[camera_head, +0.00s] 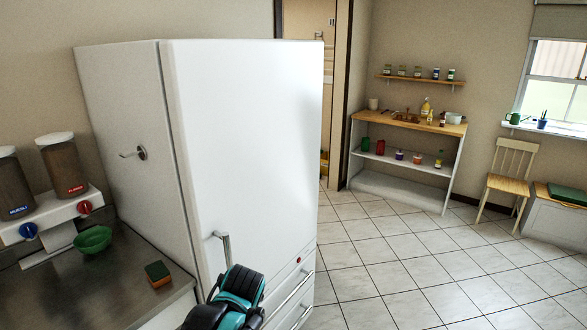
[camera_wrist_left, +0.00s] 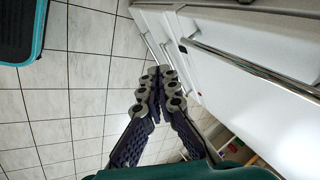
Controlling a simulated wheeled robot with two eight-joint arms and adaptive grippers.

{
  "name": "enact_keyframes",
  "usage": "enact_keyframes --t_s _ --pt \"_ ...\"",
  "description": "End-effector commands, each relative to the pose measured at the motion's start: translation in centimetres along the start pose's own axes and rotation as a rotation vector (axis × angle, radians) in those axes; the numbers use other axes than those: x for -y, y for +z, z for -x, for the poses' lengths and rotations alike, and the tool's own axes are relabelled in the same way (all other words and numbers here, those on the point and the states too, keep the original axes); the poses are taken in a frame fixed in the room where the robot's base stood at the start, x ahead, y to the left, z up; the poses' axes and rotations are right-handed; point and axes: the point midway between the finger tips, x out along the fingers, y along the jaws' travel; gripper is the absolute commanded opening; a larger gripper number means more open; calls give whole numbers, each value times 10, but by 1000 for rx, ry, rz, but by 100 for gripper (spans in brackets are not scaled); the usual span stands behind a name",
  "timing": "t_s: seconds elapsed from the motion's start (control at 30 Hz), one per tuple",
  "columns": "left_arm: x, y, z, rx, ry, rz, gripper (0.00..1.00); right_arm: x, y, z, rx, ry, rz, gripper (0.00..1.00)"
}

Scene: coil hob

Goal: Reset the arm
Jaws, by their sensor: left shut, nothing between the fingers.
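My left gripper (camera_wrist_left: 160,78) shows in the left wrist view, its two dark, grey-jointed fingers meeting at the tips. It is shut and empty, over the tiled floor and beside the white front of the fridge unit with long metal handles. In the head view a black and teal arm part of mine (camera_head: 236,290) is at the bottom centre, in front of the white fridge (camera_head: 245,150). The gripper's fingers cannot be made out there. My right gripper is in neither view.
A dark counter (camera_head: 110,290) at left holds a green bowl (camera_head: 93,240), a sponge (camera_head: 158,273) and a cereal dispenser (camera_head: 65,165). The fridge handle (camera_head: 225,248) and drawer handles (camera_head: 292,290) stick out near my arm. Tiled floor (camera_head: 400,265) is free at right.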

Motion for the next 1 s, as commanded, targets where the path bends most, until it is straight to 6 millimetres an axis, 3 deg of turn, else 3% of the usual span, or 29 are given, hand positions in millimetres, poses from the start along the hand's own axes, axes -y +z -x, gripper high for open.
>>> enact_keyframes --t_s 0.03,0.2,0.4,0.6,1.0 --pt "-6 21 11 -21 5 91 0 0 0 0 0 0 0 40" --pt "-34 74 37 -107 29 426 0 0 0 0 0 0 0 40" --pt "-70 117 48 -192 58 766 0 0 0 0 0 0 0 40" --pt "-89 134 47 -235 77 935 0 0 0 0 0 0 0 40" --pt "-91 136 47 -240 79 955 0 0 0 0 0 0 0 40"
